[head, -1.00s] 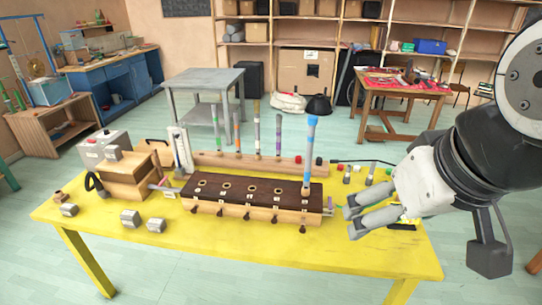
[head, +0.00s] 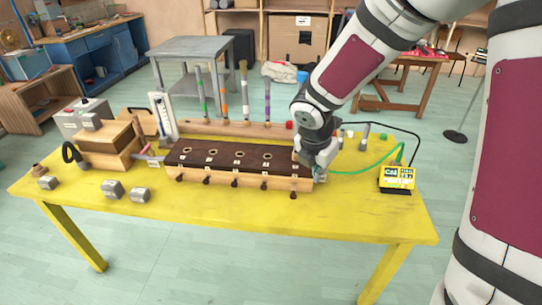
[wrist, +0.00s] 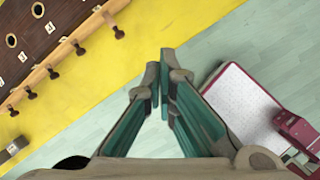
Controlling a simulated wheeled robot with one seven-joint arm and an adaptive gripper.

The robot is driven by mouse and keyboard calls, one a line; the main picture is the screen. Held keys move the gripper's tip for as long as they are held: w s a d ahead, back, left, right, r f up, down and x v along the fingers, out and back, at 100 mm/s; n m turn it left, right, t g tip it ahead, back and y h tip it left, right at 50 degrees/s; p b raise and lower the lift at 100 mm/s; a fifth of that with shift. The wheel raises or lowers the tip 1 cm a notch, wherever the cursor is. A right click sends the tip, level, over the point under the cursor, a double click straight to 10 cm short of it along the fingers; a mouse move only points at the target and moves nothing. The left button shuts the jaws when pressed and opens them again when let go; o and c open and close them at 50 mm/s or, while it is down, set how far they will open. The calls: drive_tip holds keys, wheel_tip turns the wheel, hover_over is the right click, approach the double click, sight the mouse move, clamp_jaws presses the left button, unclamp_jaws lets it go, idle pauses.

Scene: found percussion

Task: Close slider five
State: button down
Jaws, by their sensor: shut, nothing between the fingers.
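The long wooden box (head: 238,183) with a dark top and a row of holes stands on the yellow table. Small dark slider knobs line its front. The rightmost knob, apparently slider five (head: 293,194), sits lower and farther out than its neighbours. In the wrist view the end knob (wrist: 118,32) also stands out from the front face on a stem. My gripper (head: 320,175) is shut and empty at the box's right end, covering part of it. In the wrist view my gripper (wrist: 160,78) has its fingertips together, apart from the knobs; contact with the box is unclear.
A yellow tuner (head: 396,178) with a green cable (head: 365,171) lies right of the box. Several metal weights (head: 113,189) and a wooden bellows-like block (head: 106,143) are at left. Striped tubes (head: 244,92) stand behind. The table front is clear.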

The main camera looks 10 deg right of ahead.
sight(293, 194)
drive_tip(key=w+a+f+n+b, duration=0.1)
drive_tip(key=w+f+n, duration=0.1)
drive_tip(key=f, duration=0.5)
drive_tip(key=w+a+f+n+y+b, duration=0.1)
drive_tip(key=w+f+n, duration=0.1)
drive_tip(key=f, duration=0.5)
drive_tip(key=w+a+f+n+y+b, duration=0.1)
drive_tip(key=w+a+f+n, duration=0.1)
drive_tip(key=f+n, duration=0.2)
wheel_tip(293, 194, down, 4)
drive_tip(key=shift+r, duration=0.1)
drive_tip(key=shift+w+d, duration=0.2)
drive_tip(key=shift+w, duration=0.3)
drive_tip(key=shift+w+d, duration=0.15)
drive_tip(key=shift+w, duration=0.3)
drive_tip(key=shift+w+d+p, duration=0.2)
drive_tip(key=shift+w+p, duration=0.1)
drive_tip(key=shift+w, duration=0.8)
drive_tip(key=shift+w, duration=0.15)
